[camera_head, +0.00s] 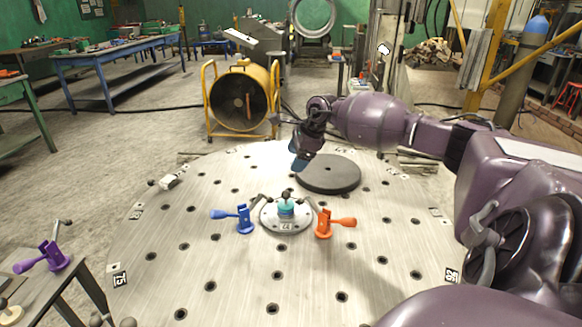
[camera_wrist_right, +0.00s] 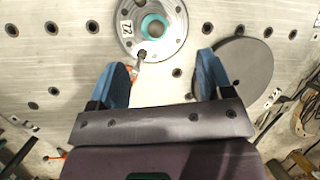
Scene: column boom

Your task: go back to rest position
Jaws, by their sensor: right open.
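My right gripper (camera_head: 300,160) is above the round metal table, near the dark disc. In the right wrist view its two blue fingers (camera_wrist_right: 163,78) are spread apart with nothing between them. My left gripper is not in the head view. No particular object is named by the task.
The round metal table (camera_head: 205,210) has many holes. On it are a dark disc (camera_head: 328,174), a central flange (camera_head: 285,212), a blue clamp (camera_head: 243,218) and an orange clamp (camera_head: 324,222). A purple clamp (camera_head: 50,258) is on a side table at left. A yellow-framed fan (camera_head: 238,103) stands behind.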

